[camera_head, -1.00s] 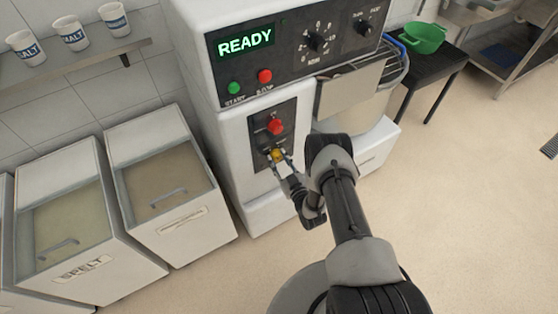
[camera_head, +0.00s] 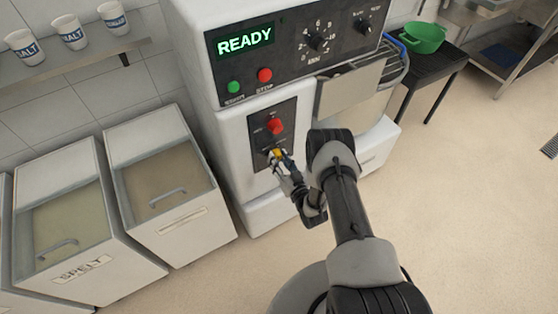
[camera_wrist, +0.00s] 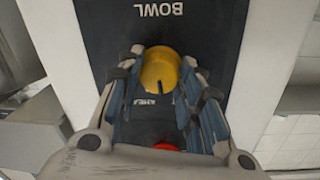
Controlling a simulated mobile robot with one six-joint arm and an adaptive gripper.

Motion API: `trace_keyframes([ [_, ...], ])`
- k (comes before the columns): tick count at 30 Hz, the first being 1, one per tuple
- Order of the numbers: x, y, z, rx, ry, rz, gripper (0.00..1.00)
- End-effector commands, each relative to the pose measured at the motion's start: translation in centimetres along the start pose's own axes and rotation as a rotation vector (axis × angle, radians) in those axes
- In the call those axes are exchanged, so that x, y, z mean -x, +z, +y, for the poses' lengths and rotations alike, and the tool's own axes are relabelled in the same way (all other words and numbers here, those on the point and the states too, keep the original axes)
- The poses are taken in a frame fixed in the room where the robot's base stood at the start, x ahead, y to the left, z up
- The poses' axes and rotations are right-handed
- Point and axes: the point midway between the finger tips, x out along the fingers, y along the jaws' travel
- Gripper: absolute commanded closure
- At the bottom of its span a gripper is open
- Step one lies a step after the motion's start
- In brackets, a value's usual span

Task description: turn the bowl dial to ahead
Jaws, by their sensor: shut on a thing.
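The bowl dial is a yellow knob (camera_wrist: 161,70) with a dark pointer line, on a dark panel (camera_wrist: 205,18) marked BOWL, seen upside down in the wrist view. In the head view the yellow dial (camera_head: 277,153) sits low on the machine's front, below a red knob (camera_head: 275,126). My gripper (camera_wrist: 162,78) is shut on the yellow dial, one finger on each side of it. In the head view my gripper (camera_head: 279,160) partly covers the dial. The pointer line slants a little from straight. Most of the marks around the dial are hidden by the fingers.
The machine's upper panel has a lit READY display (camera_head: 245,40), a green button (camera_head: 234,87) and a red button (camera_head: 265,75). Flour bins (camera_head: 182,225) stand left. Open floor lies right of my arm.

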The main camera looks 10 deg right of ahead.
Motion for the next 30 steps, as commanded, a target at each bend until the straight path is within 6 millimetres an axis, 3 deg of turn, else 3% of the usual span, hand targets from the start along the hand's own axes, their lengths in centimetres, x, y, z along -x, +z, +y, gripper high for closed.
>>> trace_keyframes([
  [15,0.03,-0.01,0.12,-0.441,-0.005,-0.034,0.9],
  [30,0.01,-0.06,0.1,-0.618,-0.008,-0.048,0.9],
])
